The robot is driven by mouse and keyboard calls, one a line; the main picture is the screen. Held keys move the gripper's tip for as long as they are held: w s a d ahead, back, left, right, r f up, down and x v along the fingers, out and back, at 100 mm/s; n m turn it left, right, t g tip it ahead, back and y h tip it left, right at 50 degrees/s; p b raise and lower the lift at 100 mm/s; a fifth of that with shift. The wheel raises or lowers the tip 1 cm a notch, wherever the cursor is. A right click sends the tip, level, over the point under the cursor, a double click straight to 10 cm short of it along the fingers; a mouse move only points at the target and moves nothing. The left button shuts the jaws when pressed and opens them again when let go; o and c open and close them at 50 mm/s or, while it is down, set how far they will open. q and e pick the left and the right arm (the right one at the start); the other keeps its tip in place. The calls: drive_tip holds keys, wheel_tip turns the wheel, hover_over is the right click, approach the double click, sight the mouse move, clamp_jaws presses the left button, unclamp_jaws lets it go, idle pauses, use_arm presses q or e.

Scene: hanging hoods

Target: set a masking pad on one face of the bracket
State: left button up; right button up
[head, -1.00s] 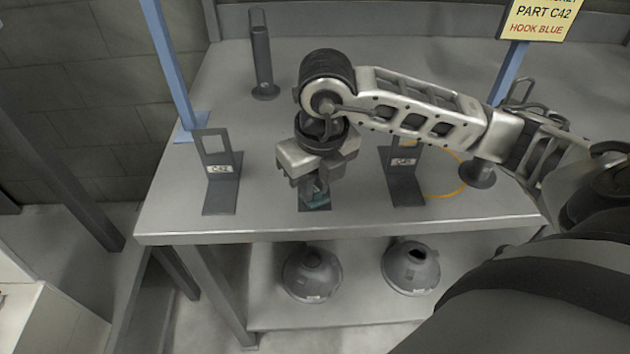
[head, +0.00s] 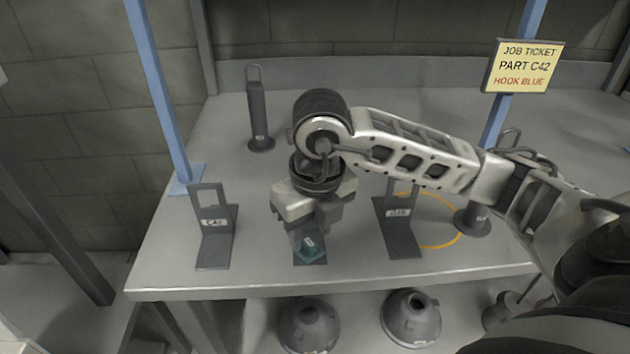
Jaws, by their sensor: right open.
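The teal masking pad (head: 312,249) lies flat at the front of the middle bracket's dark base plate (head: 308,263), with a small pale tag showing above it. The rest of that bracket is hidden behind my right gripper (head: 312,236). The right gripper is open and points down, just above and behind the pad. I cannot tell whether its fingers touch the pad. A left bracket (head: 216,250) and a right bracket (head: 403,240) stand upright beside it, each with a white label. The labels are too blurred to read surely. My left gripper is not in view.
A job ticket (head: 523,66) reads PART C42, HOOK BLUE. Blue posts (head: 152,95) stand at both sides. Hoods (head: 411,318) sit below the bench (head: 340,283).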

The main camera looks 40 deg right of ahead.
use_arm(q)
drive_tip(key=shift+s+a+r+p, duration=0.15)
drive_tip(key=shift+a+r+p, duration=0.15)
drive_tip(key=shift+p, duration=0.85)
use_arm(e)
wheel_tip(320, 180, up, 13)
drive_tip(key=s, duration=0.1)
drive_tip(key=shift+s, duration=0.3)
